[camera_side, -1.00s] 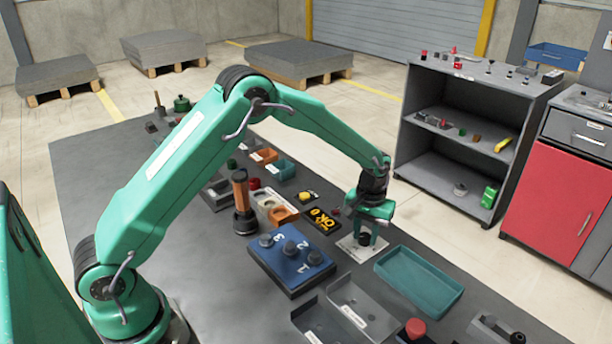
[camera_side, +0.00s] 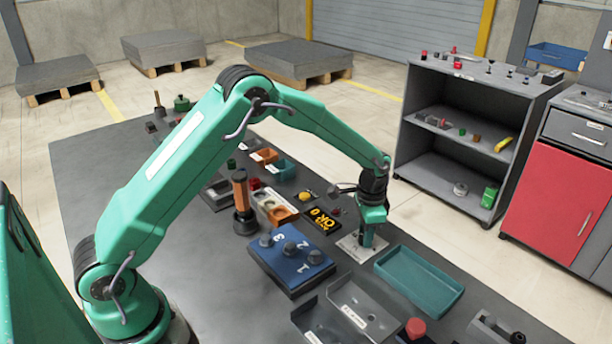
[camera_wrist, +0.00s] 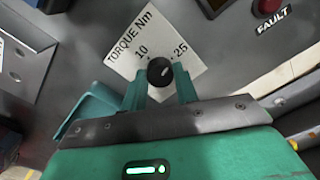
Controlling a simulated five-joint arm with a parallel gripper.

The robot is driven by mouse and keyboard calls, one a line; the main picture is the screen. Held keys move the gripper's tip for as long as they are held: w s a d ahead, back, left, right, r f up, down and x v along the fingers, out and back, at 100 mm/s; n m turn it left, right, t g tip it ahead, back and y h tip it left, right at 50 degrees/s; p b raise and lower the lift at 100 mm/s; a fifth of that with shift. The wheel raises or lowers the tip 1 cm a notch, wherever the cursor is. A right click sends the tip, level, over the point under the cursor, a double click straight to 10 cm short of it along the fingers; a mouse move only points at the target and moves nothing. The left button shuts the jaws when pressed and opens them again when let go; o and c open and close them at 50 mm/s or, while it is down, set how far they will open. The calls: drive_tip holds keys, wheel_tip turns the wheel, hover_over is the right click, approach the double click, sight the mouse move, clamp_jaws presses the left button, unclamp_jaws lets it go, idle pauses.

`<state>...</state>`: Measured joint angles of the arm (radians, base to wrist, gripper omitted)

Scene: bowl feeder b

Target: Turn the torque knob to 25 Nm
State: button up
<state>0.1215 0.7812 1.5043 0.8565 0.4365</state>
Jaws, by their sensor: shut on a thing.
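The torque knob (camera_wrist: 160,71) is a small black round knob on a white plate (camera_wrist: 128,66) marked "TORQUE Nm", with 10 and 25 printed beside it. The white mark on the knob points up and to the right in the wrist view, roughly toward the 25. My gripper (camera_wrist: 160,84) is shut on the knob, one green finger on each side. In the side view my gripper (camera_side: 368,240) points down over the white plate (camera_side: 350,249), and its fingers hide the knob.
A teal tray (camera_side: 420,278) lies just right of the plate. Grey trays (camera_side: 365,310) lie in front. A FAULT label (camera_wrist: 273,19) is near the plate.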

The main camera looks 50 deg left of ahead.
drive_tip(key=shift+r+m, duration=0.15)
drive_tip(key=shift+m, duration=1.15)
drive_tip(key=o, duration=1)
drive_tip(key=shift+c, duration=0.2)
wheel_tip(320, 180, up, 7)
drive_tip(key=shift+r, duration=0.35)
